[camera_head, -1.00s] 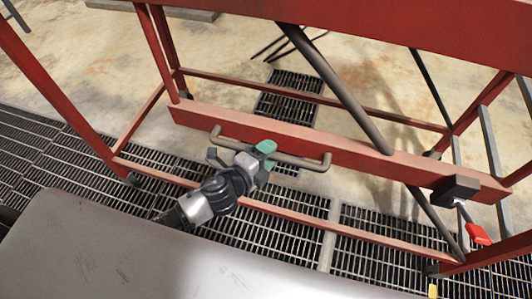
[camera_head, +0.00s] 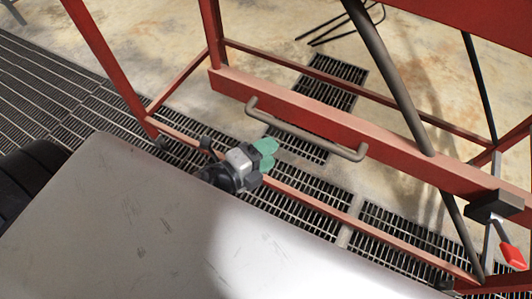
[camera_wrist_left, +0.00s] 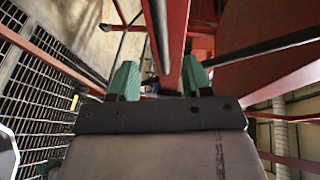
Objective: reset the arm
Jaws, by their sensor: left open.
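My left gripper (camera_head: 266,153), with green fingertips, is in the head view, just beyond the edge of my grey body panel. It is open and empty. It is apart from the handle (camera_head: 300,133), a grey-brown bar on the red crossbeam, and sits a little to the left of and nearer than it. In the left wrist view the green fingers (camera_wrist_left: 159,78) stand wide apart with red frame beams behind them.
The red frame (camera_head: 340,130) stands in front of me, with dark slanted struts. A red-handled lever (camera_head: 513,256) is at the right on a black block. Dark floor grating (camera_head: 310,215) runs beneath.

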